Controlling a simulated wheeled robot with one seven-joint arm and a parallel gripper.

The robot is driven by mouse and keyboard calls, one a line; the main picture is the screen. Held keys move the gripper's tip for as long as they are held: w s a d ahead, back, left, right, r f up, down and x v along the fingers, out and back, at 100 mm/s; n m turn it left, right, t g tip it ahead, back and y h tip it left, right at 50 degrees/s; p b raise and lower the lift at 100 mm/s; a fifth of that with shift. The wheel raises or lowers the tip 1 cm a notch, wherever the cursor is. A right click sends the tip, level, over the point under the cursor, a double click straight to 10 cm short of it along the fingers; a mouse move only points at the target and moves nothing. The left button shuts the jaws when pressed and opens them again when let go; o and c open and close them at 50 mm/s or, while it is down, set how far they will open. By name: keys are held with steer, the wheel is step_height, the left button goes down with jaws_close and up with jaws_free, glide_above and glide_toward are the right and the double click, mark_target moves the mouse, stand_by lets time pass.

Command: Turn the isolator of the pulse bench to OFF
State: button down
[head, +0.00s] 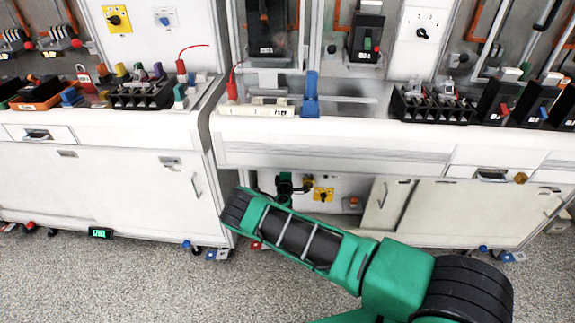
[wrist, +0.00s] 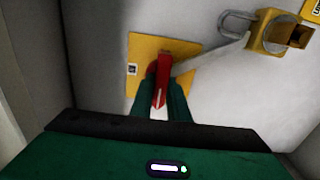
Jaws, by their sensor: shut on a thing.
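The isolator in the wrist view has a red handle (wrist: 162,78) on a square yellow plate (wrist: 187,50) fixed to a pale panel. The handle stands nearly upright in that picture, leaning slightly. My gripper (wrist: 165,95) is shut on the handle, with a green finger on each side of it. In the head view my gripper (head: 284,187) reaches into the open bay under the right-hand bench; the red handle cannot be made out there. No ON or OFF lettering is readable at the handle.
In the head view, a yellow square (head: 323,194) sits right of my gripper. The left cabinet (head: 110,190) and an ajar door (head: 388,205) flank the bay.

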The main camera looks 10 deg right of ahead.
steer(key=shift+a+f, duration=0.25)
steer(key=shift+a, duration=0.1)
steer(key=c, duration=1.7)
jaws_free()
steer(key=shift+d+r, duration=0.1)
steer(key=shift+d, duration=0.1)
steer(key=v, duration=1)
steer(key=shift+s+a, duration=0.15)
steer(key=shift+s, duration=0.2)
